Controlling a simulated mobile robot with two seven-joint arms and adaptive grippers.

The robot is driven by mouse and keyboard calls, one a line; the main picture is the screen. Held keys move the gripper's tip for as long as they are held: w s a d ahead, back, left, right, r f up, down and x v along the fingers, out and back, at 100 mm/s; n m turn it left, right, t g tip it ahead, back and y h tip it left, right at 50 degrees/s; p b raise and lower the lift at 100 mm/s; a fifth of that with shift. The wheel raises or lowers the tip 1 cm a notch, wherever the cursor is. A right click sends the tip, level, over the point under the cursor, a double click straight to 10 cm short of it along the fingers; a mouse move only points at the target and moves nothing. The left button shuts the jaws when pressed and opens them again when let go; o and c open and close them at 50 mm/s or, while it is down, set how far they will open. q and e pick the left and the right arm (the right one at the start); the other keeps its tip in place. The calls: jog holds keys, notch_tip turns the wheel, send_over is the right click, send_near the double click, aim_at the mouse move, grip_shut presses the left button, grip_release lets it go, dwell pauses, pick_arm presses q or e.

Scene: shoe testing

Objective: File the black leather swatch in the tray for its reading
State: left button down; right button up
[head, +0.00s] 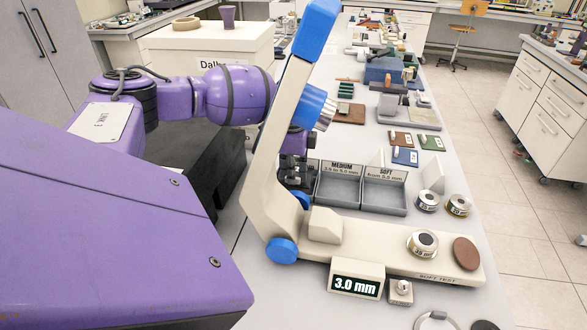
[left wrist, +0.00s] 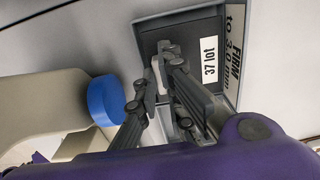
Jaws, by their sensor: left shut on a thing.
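My left gripper (head: 297,172) is partly hidden behind the tester's column in the head view. In the left wrist view my left gripper (left wrist: 164,78) is shut on a pale tab of the black leather swatch (left wrist: 180,36), which carries a white "37 lot" label. The swatch lies within the rim of the FIRM tray (left wrist: 138,40), marked "to 3.0 mm". I cannot tell whether it rests on the tray floor. The softness tester (head: 340,240) shows 3.0 mm on its display (head: 355,287). My right gripper is not in view.
The MEDIUM tray (head: 338,205) and SOFT tray (head: 385,208) stand to the right, looking empty. Brown, green and blue swatches (head: 404,157) lie behind them. Metal weights (head: 427,201) stand at the right. The tester's column and blue knob (left wrist: 107,101) are close beside the gripper.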

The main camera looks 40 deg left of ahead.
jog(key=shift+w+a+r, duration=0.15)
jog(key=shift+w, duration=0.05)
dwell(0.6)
pick_arm(q)
jog(key=shift+p, duration=0.35)
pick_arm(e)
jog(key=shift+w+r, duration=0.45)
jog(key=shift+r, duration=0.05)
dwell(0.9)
pick_arm(q)
jog(key=shift+f, duration=1.7)
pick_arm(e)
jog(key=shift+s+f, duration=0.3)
pick_arm(q)
jog(key=shift+f, duration=0.25)
jog(key=c, duration=1.8)
grip_release()
